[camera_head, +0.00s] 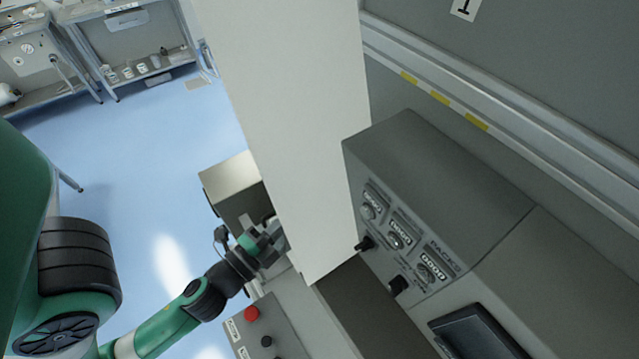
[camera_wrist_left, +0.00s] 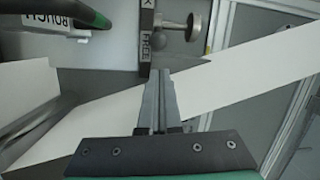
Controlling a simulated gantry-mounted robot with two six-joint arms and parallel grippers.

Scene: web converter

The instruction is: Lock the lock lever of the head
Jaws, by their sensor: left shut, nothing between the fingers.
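In the left wrist view, a metal lever with a round knob (camera_wrist_left: 193,27) sticks out to the right of a dark label strip (camera_wrist_left: 147,45). The strip reads "FREE" beside the lever and ends in "K" above. My left gripper (camera_wrist_left: 159,72) is shut and empty, with its fingertips just below the strip and lever; I cannot tell whether they touch. In the head view my left gripper (camera_head: 272,240) is beside the lower part of the white web, at a grey machine body; the lever cannot be made out there. My right gripper is in neither view.
The white web (camera_head: 300,140) hangs close to my left gripper and crosses behind it in the wrist view (camera_wrist_left: 260,62). A control box (camera_head: 440,200) with knobs stands right. A red button (camera_head: 251,313) is below the gripper. Open blue floor (camera_head: 150,140) lies left.

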